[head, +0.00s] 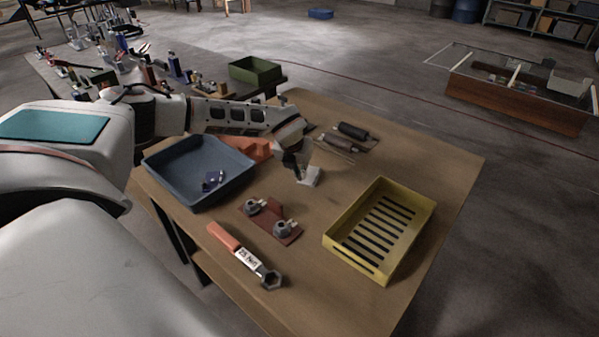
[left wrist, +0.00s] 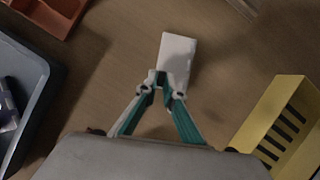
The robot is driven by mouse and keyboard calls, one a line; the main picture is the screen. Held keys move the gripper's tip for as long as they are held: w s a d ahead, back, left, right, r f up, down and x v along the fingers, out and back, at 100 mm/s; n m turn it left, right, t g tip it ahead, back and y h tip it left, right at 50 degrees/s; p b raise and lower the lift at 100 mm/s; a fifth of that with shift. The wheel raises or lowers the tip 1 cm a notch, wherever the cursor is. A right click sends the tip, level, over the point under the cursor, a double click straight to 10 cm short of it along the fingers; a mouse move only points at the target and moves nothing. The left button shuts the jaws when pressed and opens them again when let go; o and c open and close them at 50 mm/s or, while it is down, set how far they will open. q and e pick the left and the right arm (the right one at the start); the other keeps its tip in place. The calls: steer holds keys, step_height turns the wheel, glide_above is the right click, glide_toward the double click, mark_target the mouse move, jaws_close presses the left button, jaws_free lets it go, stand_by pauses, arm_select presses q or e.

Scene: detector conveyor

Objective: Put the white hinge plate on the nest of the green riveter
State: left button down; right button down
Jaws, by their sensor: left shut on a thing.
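My left gripper (head: 300,168) is over the middle of the brown table and is shut on the white hinge plate (head: 311,177). In the left wrist view the plate (left wrist: 179,52) sticks out forward from between the closed teal-edged fingertips (left wrist: 165,88), its near end hidden by them. I cannot tell whether the plate touches the table top. I cannot make out a green riveter or its nest in either view. My right gripper is not in view.
A blue-grey tray (head: 160,163) is left of the gripper and a yellow slotted crate (head: 426,222) right of it. A red-brown plate with fittings (head: 291,238) and an orange-handled wrench (head: 222,236) lie in front. Dark rollers (head: 352,131) lie behind. A cluttered second table stands back left.

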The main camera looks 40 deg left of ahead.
arm_select(q)
steer(key=shift+f, duration=0.2)
steer(key=c, duration=2.2)
jaws_free()
steer(key=shift+r, duration=0.1)
steer(key=shift+o, duration=0.2)
